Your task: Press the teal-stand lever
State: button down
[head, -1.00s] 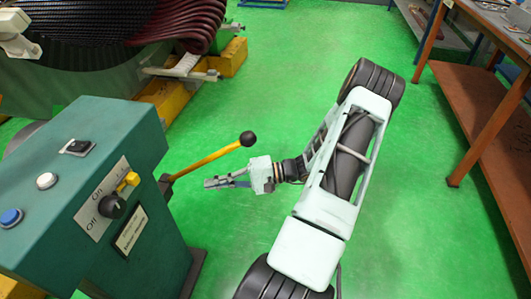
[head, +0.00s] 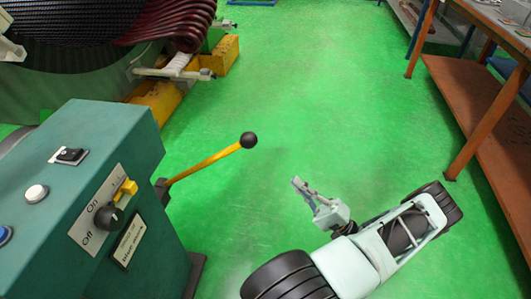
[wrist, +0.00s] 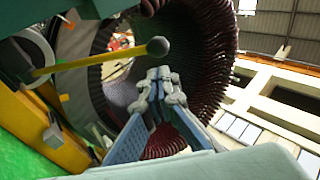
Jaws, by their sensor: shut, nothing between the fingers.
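The teal stand (head: 110,170) fills the lower left of the head view. Its yellow lever (head: 205,162) sticks out from the stand's right side and slopes up to a black ball knob (head: 249,140). My gripper (head: 296,181) is shut and empty, below and to the right of the knob in the head view, apart from the lever. In the wrist view the lever (wrist: 85,65) and its knob (wrist: 157,46) show above my shut fingertips (wrist: 159,73), with nothing between the fingers.
A large wound stator (head: 95,30) stands behind at the left. A wooden-shelved workbench (head: 470,90) is at the right. The green floor between is clear.

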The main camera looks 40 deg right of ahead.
jog(key=shift+w+r, duration=0.1)
jog(key=b+x, duration=0.1)
jog(key=x, duration=1.2)
jog(key=shift+w+a+r, duration=0.2)
jog(key=shift+w+a, duration=0.05)
jog(key=shift+w, duration=0.05)
